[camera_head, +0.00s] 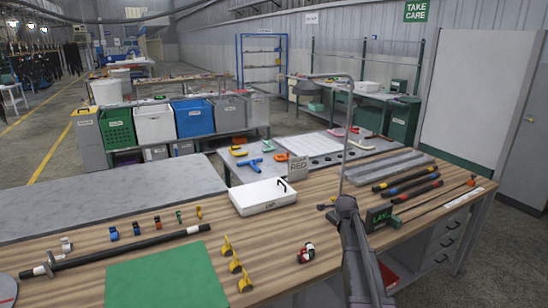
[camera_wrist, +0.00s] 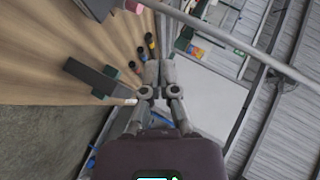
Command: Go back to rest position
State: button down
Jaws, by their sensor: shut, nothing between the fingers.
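In the head view my arm comes up from the bottom right over the front edge of the wooden workbench (camera_head: 300,217). My gripper (camera_head: 346,204) is at the arm's upper end, close to the lower part of a thin grey bent pole (camera_head: 347,140). In the wrist view my gripper (camera_wrist: 159,66) is shut, its two fingers side by side with nothing between them. The workbench also shows in the wrist view (camera_wrist: 50,50), tilted along the left side. No rest position is marked in either view.
Several dark rods with coloured bands (camera_head: 405,182) and a green-black block (camera_head: 379,217) lie right of my gripper. A white case (camera_head: 262,196), yellow pieces (camera_head: 235,265) and a green mat (camera_head: 165,278) lie left. Bins (camera_head: 155,123) stand behind.

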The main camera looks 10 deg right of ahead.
jog(key=s+a+f+n+g+y+p, duration=0.1)
jog(key=s+a+n+g, duration=0.3)
jog(key=s, duration=0.8)
jog(key=s+a+f+n+g+y+p, duration=0.1)
jog(key=s+a+f+n+g, duration=0.3)
jog(key=s+a+n, duration=0.4)
jog(key=s+a+f+n+g+y+p, duration=0.1)
jog(key=s+a+n, duration=0.5)
jog(key=s, duration=1.1)
jog(key=shift+s+a+f+g+y, duration=0.5)
jog(key=shift+a+f+g, duration=0.55)
jog(key=shift+a+g, duration=0.85)
jog(key=shift+w+a, duration=0.15)
